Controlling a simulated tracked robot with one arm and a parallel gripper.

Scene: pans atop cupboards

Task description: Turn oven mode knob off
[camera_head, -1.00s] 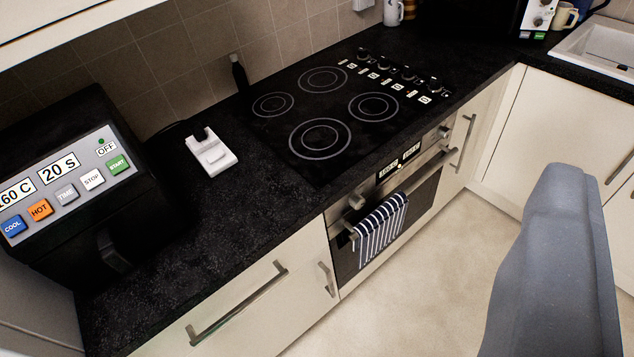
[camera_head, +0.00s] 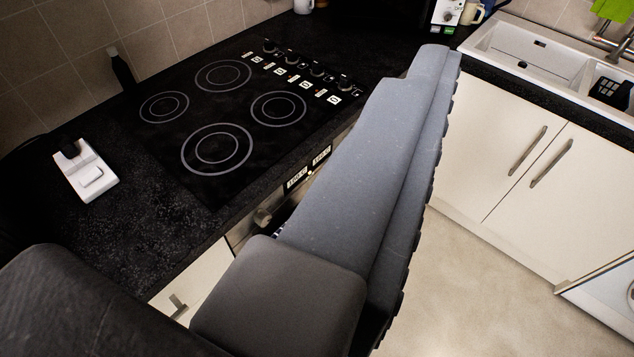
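The built-in oven is below the hob at the counter's front edge. Its left silver knob (camera_head: 264,218) shows at the left end of the control panel. Two small displays (camera_head: 308,168) reading about 160 C and 180 C sit to its right. I cannot tell whether this knob is the mode knob, or how it is set. A long grey ridged part of my gripper (camera_head: 375,165) crosses the middle of the view. It hides the right end of the panel, the oven door and most of the towel. I cannot see two fingertips or whether they are apart.
The black hob (camera_head: 235,115) with several rings and a row of knobs lies on the dark counter. A white holder (camera_head: 86,172) stands left of it. Cream cupboards (camera_head: 500,165) and a white sink (camera_head: 530,60) are at right. Pale floor (camera_head: 490,280) is clear.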

